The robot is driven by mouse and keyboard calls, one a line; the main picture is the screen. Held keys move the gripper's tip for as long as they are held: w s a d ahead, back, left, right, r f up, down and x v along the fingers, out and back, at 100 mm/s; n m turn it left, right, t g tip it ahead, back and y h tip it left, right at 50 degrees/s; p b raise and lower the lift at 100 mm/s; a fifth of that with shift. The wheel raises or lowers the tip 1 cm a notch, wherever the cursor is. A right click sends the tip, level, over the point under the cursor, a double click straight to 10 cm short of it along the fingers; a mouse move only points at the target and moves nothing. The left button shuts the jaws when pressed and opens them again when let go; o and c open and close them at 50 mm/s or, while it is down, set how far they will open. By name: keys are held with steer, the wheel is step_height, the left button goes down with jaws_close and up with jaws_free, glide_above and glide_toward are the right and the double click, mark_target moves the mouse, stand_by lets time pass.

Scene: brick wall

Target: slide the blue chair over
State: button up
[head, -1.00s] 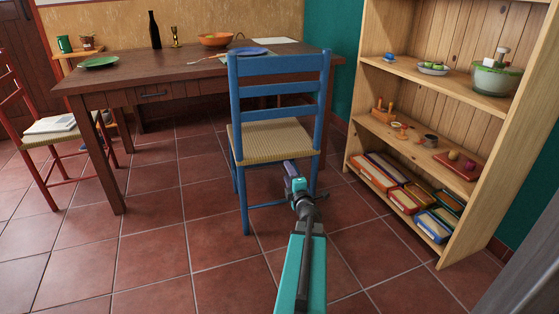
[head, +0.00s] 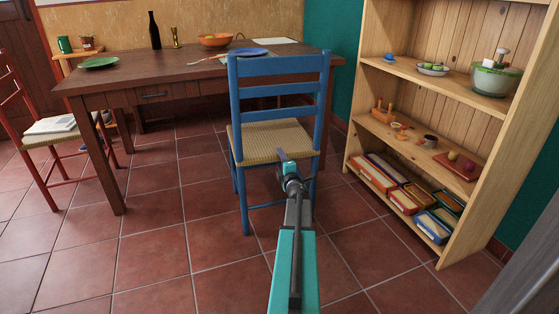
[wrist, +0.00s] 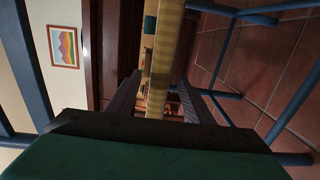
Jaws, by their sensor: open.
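The blue chair (head: 278,66) stands upright with its back toward me, in front of the wooden table (head: 160,75). Its woven straw seat (head: 262,141) faces the table. My gripper (head: 282,157) is at the near edge of the seat, right of centre, below the back slats. In the wrist view, the seat edge (wrist: 166,50) runs between the two open fingers of my gripper (wrist: 163,98). Contact cannot be told. Blue chair bars (wrist: 222,108) show on both sides there. My arm hides part of the lower chair in the head view.
A wooden shelf unit (head: 447,255) with bowls and boxes stands close on the right. A red chair (head: 60,162) with papers on its seat is at the left. The tiled floor (head: 165,240) is clear at the front left.

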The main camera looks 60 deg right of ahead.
steer(key=shift+x, duration=0.9)
jaws_close()
steer(key=shift+s, duration=0.1)
stand_by(0.8)
